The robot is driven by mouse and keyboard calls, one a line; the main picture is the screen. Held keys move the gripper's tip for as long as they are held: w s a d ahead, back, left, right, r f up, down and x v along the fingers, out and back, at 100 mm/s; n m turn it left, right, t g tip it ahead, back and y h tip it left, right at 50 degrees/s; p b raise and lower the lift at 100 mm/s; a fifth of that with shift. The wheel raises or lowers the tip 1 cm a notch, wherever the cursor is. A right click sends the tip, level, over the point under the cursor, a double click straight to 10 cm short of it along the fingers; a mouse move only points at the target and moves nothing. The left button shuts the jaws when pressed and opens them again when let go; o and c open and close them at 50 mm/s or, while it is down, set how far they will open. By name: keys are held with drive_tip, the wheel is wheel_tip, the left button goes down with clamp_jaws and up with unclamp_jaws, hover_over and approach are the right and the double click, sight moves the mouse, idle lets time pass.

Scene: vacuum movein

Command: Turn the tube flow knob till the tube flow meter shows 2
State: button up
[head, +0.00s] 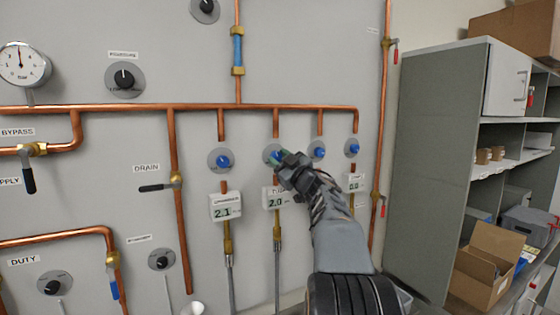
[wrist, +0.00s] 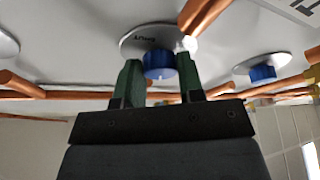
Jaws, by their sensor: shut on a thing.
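The tube flow knob is a blue knob on a round grey plate in the middle of the panel; in the wrist view the knob (wrist: 160,66) sits between my gripper's green fingers. In the head view its plate (head: 268,153) is partly hidden by my gripper (head: 281,158). My gripper, also in the wrist view (wrist: 162,80), is shut on the knob. The tube flow meter (head: 275,203) below it is a white box that reads 2.0; its label is partly hidden behind my arm.
Blue knobs stand at left (head: 223,161) and right (head: 318,150) of the held one. The left meter (head: 225,207) reads 2.1. Copper pipes (head: 173,220) run across the panel. A grey shelf (head: 430,150) with boxes stands at the right.

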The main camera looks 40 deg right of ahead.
drive_tip(key=o, duration=0.9)
drive_tip(key=b+v, duration=0.4)
drive_tip(key=v, duration=1)
drive_tip(key=shift+r+b, duration=0.1)
drive_tip(key=shift+b, duration=0.3)
